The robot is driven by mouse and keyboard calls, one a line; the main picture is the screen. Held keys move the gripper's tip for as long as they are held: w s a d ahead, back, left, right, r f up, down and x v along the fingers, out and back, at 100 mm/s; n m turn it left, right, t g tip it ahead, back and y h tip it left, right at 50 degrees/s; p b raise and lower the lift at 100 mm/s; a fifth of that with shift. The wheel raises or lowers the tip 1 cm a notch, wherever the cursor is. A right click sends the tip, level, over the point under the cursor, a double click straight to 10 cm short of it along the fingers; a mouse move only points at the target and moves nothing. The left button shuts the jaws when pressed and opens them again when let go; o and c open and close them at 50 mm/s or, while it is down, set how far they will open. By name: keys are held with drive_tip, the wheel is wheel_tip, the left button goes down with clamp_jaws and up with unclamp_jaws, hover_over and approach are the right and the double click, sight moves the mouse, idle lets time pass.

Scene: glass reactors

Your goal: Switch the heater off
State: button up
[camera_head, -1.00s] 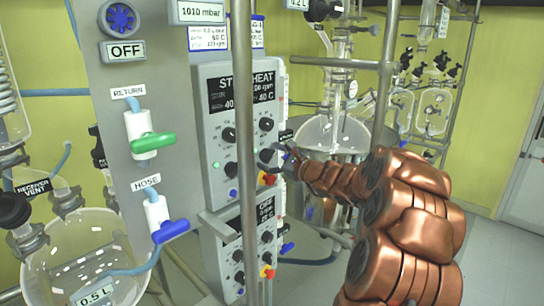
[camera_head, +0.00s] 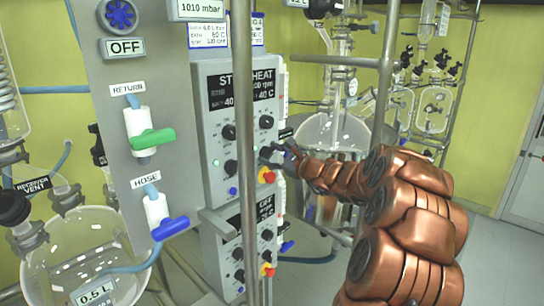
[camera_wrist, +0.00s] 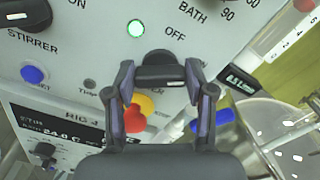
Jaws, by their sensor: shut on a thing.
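The stirrer-heater control box (camera_head: 213,115) stands behind the grey post in the head view. A black knob (camera_wrist: 158,58) on its face sits between my fingertips in the wrist view, beside the printed word OFF. My gripper (camera_wrist: 158,75) is shut on this knob, one finger on each side. A lamp (camera_wrist: 135,29) just left of the knob glows green. In the head view my gripper (camera_head: 275,153) reaches the panel from the right and partly hides the knob.
A red stop button (camera_wrist: 134,114) on a yellow base sits close below my left finger. A blue button (camera_wrist: 34,74) and the stirrer knob (camera_wrist: 29,13) lie to the left. A vertical post (camera_head: 246,100) stands before the box; a glass vessel (camera_head: 330,132) is close on the right.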

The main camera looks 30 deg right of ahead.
drive_tip(key=shift+f+b, duration=0.15)
drive_tip(key=shift+b, duration=0.45)
drive_tip(key=n+b, duration=0.1)
drive_tip(key=b, duration=0.1)
drive_tip(key=n+b, duration=0.1)
drive_tip(key=b, duration=0.2)
drive_tip(key=shift+a+f+n, duration=0.1)
drive_tip(key=shift+f+n, duration=0.1)
drive_tip(key=shift+n, duration=0.2)
drive_tip(key=n+b, duration=0.3)
drive_tip(key=b, duration=0.2)
drive_tip(key=n+b, duration=0.4)
drive_tip(key=b, duration=0.2)
drive_tip(key=shift+n, duration=0.3)
drive_tip(key=shift+r+n+b, duration=0.1)
drive_tip(key=shift+n+b, duration=0.6)
drive_tip(key=shift+b, duration=0.15)
drive_tip(key=o, duration=1.2)
drive_tip(key=shift+c, duration=0.2)
drive_tip(key=shift+r, duration=0.1)
